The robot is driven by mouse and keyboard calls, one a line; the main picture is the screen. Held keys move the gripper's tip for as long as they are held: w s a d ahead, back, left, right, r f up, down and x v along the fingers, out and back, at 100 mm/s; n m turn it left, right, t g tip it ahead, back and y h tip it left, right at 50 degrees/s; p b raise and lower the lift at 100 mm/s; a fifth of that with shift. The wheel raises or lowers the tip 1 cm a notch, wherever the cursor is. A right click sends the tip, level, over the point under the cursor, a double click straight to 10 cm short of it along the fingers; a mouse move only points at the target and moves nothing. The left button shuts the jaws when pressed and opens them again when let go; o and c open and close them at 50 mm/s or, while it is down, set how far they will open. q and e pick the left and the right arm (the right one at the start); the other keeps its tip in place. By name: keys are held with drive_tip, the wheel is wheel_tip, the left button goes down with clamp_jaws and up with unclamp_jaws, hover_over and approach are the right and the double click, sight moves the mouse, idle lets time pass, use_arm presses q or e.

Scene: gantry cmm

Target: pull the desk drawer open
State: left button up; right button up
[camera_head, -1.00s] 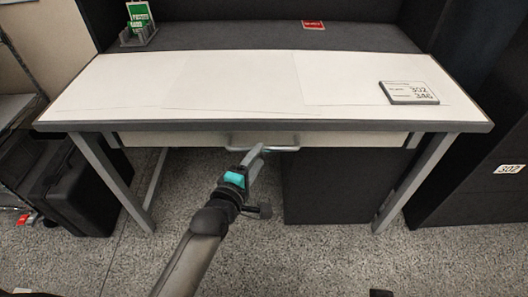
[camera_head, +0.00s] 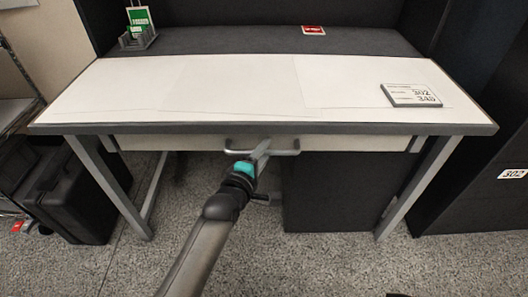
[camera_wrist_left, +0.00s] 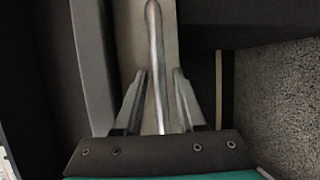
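The desk (camera_head: 230,85) has a white top with a dark front edge. The pale drawer front (camera_head: 350,142) shows as a strip under that edge, and the drawer looks closed. Its grey bar handle (camera_head: 285,152) sits near the middle. My left gripper (camera_head: 262,149) is at the handle, hiding part of it. In the left wrist view the handle bar (camera_wrist_left: 154,40) runs between the two fingers of my left gripper (camera_wrist_left: 160,85). The fingers stand apart with gaps on both sides of the bar.
A dark cabinet (camera_head: 335,195) stands under the desk at the right. Black cases (camera_head: 75,195) are on the floor at the left. A sign plate (camera_head: 411,95) lies on the desktop. The speckled floor (camera_head: 265,260) before the desk is clear around my arm.

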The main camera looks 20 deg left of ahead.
use_arm(q)
clamp_jaws()
idle(1.1)
